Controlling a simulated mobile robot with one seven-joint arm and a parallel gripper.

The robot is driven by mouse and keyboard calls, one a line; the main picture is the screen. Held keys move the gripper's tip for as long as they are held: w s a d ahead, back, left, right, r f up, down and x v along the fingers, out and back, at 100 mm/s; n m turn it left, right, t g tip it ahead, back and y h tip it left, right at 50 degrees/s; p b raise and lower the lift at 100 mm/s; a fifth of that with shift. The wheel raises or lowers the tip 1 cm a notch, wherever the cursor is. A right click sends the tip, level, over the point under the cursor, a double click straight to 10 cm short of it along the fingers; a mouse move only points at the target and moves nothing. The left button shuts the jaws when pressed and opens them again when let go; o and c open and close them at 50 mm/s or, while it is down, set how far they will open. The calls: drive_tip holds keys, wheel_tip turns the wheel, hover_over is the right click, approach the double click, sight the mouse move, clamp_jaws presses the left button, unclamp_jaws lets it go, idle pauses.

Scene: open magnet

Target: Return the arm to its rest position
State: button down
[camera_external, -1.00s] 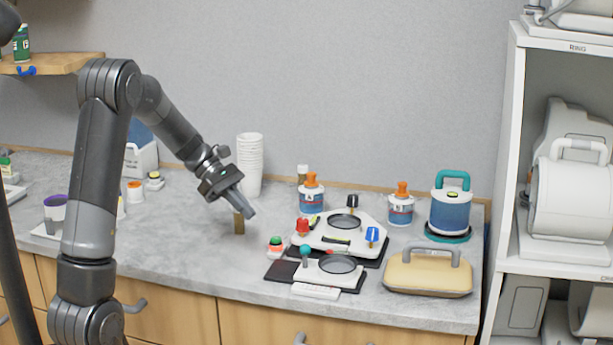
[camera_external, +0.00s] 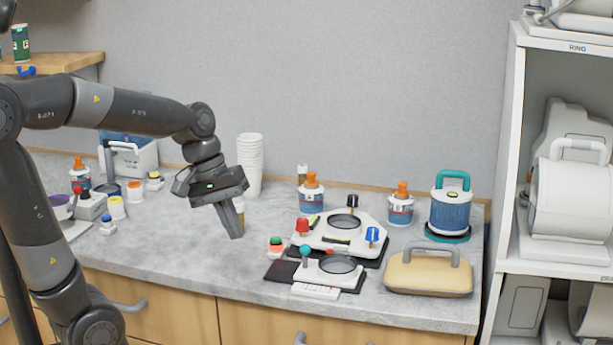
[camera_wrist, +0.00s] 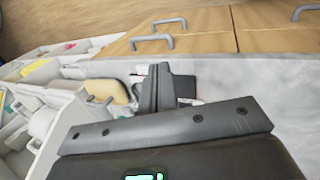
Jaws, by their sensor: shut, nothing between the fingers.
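My gripper (camera_external: 236,232) hangs above the grey counter in the external view, left of the white device with a round dark plate (camera_external: 344,222). Its fingers point down and slightly right. They are shut together with nothing between them. In the wrist view the closed fingers (camera_wrist: 158,72) stand up in the middle, with the counter and drawer fronts beyond. A small brownish upright thing (camera_external: 240,212) shows just behind the fingers and is partly hidden by them. My arm reaches across from the left, its forearm nearly level.
A stack of white cups (camera_external: 250,165) stands behind my gripper. A red-and-green small jar (camera_external: 276,247), orange-capped bottles (camera_external: 311,195), a blue canister (camera_external: 451,210) and a tan handled case (camera_external: 428,272) stand to the right. A white shelf (camera_external: 502,180) rises at far right.

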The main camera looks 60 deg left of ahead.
drive_tip(key=s+d+r+m+t+y, duration=0.1)
drive_tip(key=s+d+m+t+y, duration=0.1)
drive_tip(key=s+m, duration=0.5)
drive_tip(key=shift+s+d+r+m+t+y, duration=0.15)
drive_tip(key=shift+s+d+m+t+y, duration=0.35)
drive_tip(key=shift+d+m, duration=0.75)
drive_tip(key=shift+w, duration=0.1)
